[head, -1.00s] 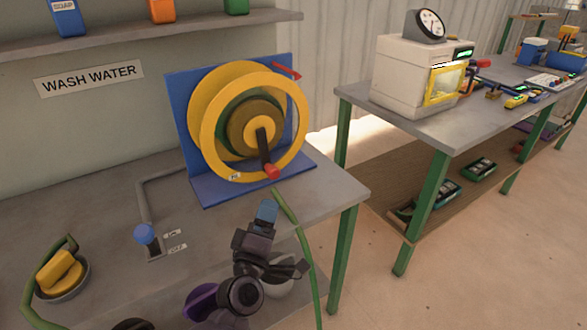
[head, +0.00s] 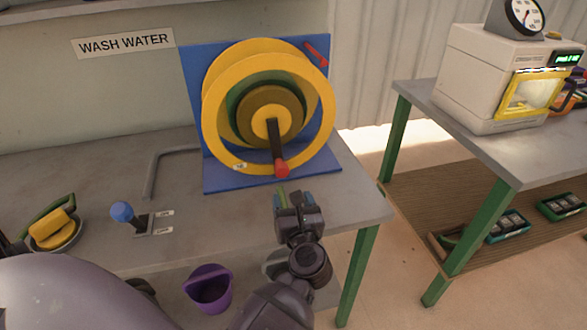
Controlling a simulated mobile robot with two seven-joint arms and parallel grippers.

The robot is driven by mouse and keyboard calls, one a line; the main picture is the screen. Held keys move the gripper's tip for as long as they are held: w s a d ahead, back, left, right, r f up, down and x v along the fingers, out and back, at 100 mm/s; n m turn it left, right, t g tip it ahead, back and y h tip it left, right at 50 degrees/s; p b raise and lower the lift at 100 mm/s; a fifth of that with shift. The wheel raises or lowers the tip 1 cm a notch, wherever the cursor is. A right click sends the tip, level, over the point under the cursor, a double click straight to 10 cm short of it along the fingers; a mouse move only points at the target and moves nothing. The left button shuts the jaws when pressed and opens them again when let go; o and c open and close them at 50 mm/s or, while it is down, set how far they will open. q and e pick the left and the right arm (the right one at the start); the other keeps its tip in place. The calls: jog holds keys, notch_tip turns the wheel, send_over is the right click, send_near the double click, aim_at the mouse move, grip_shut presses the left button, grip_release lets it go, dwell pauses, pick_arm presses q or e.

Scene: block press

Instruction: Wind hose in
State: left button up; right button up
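The hose reel is a yellow wheel (head: 212,120) on a blue stand (head: 192,95) at the back of the bench. Its dark crank arm points down and ends in a red knob (head: 281,169). My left gripper (head: 295,198) is just below and slightly right of the knob, pointing up at it, apart from it. Its two blue-tipped fingers look spread, with nothing seen between them. A short bit of green hose (head: 282,189) shows by the left finger; the rest is hidden behind my gripper and arm. My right gripper is not in view.
A blue-knobbed lever (head: 122,212) stands on the bench (head: 95,180) left of the reel. A bowl with a yellow sponge (head: 52,230) is at far left. A purple cup (head: 209,288) is below. A second table (head: 470,150) with a white machine (head: 480,80) stands right.

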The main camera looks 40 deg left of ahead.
aim_at(282, 174)
pick_arm(q)
jog(key=shift+s+a+r, duration=0.15)
jog(key=shift+s+a, duration=0.1)
jog(key=shift+w+a, duration=0.2)
jog(key=x, duration=1)
jog(key=shift+w, duration=0.15)
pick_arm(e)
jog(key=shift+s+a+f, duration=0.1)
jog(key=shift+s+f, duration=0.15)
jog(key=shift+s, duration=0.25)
pick_arm(q)
grip_shut()
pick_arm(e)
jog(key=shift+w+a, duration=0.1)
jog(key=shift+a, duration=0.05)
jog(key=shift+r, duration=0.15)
